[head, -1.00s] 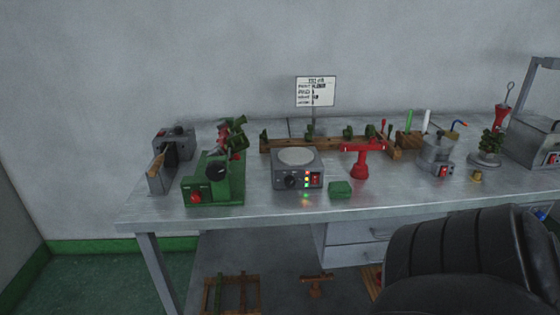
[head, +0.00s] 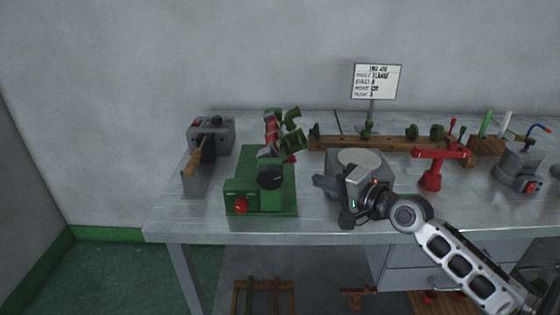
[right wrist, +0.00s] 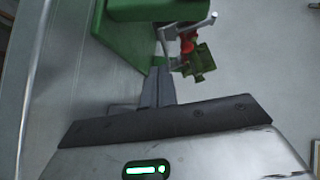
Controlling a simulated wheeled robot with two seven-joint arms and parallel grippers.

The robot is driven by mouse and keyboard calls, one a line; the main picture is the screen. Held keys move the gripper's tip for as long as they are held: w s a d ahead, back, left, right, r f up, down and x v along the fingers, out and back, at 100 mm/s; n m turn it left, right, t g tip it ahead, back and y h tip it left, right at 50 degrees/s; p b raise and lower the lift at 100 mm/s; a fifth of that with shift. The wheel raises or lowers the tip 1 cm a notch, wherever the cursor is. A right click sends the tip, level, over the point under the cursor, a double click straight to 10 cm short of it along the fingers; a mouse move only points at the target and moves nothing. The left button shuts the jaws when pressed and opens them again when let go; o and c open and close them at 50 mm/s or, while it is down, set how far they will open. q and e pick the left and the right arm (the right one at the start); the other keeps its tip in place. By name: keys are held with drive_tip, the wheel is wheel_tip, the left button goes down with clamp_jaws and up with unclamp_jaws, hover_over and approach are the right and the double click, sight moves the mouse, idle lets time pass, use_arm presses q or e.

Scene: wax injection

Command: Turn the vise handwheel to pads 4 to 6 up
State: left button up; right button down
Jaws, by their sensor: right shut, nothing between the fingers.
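A green machine (head: 245,202) with a black round knob (head: 271,178) and a red button stands on the left half of the bench. At its back is a red holder with several green pads (head: 291,118); pad numbers are unreadable. In the right wrist view, a thin grey bar (right wrist: 196,27) stands beside the red and green parts (right wrist: 203,62); I cannot tell whether it belongs to the handwheel. My right gripper (head: 322,186) is shut and empty, right of the green machine and apart from it. Its fingers (right wrist: 158,84) are together in the wrist view. My left gripper is out of view.
A grey box with a round plate (head: 360,160) stands behind my right gripper, partly hidden. A grey device with a wooden handle (head: 192,162) is at the left. A wooden rail (head: 390,143), sign (head: 376,81) and red stand (head: 431,178) lie right. The bench's front left is clear.

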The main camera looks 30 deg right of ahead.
drive_tip(key=shift+w+d+r, duration=0.1)
drive_tip(key=shift+w+r, duration=0.1)
drive_tip(key=shift+w, duration=0.85)
drive_tip(key=x, duration=0.6)
drive_tip(key=shift+w+a, duration=0.2)
drive_tip(key=shift+a, duration=0.05)
drive_tip(key=shift+w+a+f, duration=0.15)
drive_tip(key=shift+w+f, duration=0.05)
drive_tip(key=shift+w, duration=0.45)
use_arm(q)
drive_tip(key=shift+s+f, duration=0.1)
use_arm(e)
drive_tip(key=shift+f, duration=0.1)
